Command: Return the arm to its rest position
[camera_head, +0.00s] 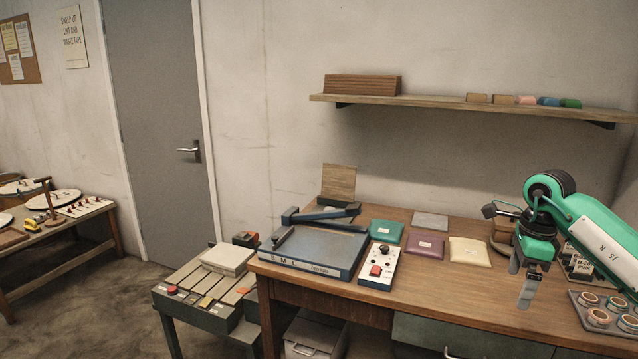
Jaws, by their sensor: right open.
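My right arm (603,240), green and white, comes in from the right edge. Its gripper (522,278) hangs pointing down over the right part of the wooden desk (455,299), apart from the tray beside it. The two grey fingers are parted and nothing shows between them. My left arm and gripper are not in the picture.
Teal, purple and cream pouches (469,252) lie behind. The desk's middle front is clear.

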